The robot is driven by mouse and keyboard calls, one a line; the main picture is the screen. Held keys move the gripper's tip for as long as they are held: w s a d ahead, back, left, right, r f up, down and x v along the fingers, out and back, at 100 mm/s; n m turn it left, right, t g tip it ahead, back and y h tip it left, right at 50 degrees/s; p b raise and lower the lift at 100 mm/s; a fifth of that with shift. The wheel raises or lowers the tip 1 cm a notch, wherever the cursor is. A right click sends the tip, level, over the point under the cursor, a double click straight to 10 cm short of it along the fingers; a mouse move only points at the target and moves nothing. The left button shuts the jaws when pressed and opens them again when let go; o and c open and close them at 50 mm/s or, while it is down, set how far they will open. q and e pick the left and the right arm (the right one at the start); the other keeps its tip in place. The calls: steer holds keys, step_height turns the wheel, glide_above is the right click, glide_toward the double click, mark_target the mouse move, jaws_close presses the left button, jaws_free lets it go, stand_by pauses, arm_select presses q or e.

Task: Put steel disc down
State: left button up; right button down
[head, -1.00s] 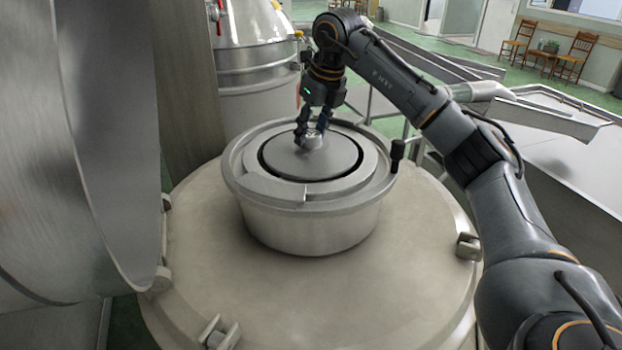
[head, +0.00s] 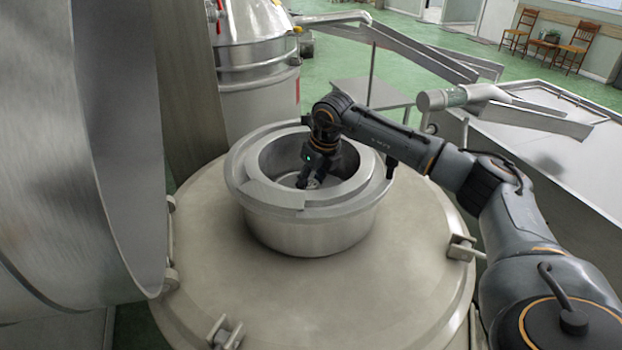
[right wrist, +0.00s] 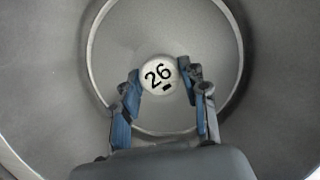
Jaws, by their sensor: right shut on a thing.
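The steel disc (right wrist: 205,35) lies deep within the round steel vessel (head: 312,236), mostly hidden in the head view by the near rim and my arm. Its pale round knob, marked "26" (right wrist: 158,75), shows in the right wrist view between the blue-padded fingers. My right gripper (head: 305,183) reaches down into the vessel from above and is shut on the knob; it also shows in the right wrist view (right wrist: 166,82). I cannot tell whether the disc rests on the vessel's bottom. My left gripper is not in view.
The vessel stands on a broad round metal lid (head: 300,290) with clamps at its edge. A big curved steel wall (head: 80,150) fills the left. Behind are a steel tank (head: 257,90) and metal chutes (head: 420,50). Two wooden chairs (head: 575,47) stand far back right.

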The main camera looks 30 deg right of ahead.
steer(key=c, duration=0.7)
jaws_free()
steer(key=shift+s+r+b, duration=0.1)
steer(key=shift+r+b, duration=0.4)
steer(key=b+v, duration=0.4)
steer(key=v, duration=0.7)
